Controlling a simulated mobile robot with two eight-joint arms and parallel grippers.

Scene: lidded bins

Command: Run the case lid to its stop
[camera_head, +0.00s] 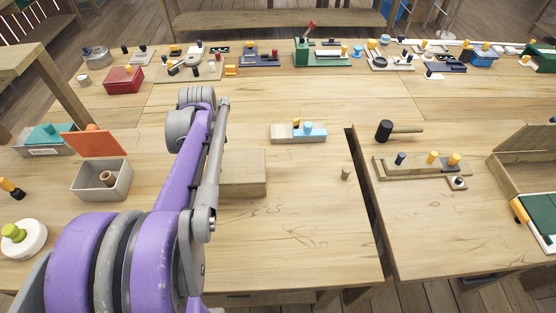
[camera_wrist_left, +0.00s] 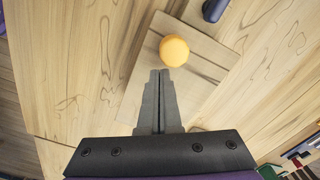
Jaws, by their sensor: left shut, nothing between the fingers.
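A flat wooden case (camera_head: 245,173) stands on the middle table in the head view, its left part hidden behind my left arm. In the left wrist view a flat wooden panel (camera_wrist_left: 205,72), which looks like the case top, carries a round yellow-orange knob (camera_wrist_left: 174,51). A line crosses the panel beside the knob. My left gripper (camera_wrist_left: 160,73) is shut and empty, its fingertips over the panel close below the knob in the picture. I cannot tell whether they touch it. The left fingers are hidden in the head view. My right gripper is not in view.
A grey bin (camera_head: 118,184) with a raised orange lid stands left of my arm. A blue-topped block (camera_head: 313,134) and a small peg (camera_head: 346,173) are to the right. A dark gap splits the tables, with a mallet (camera_head: 384,131) beyond it. The front tabletop is clear.

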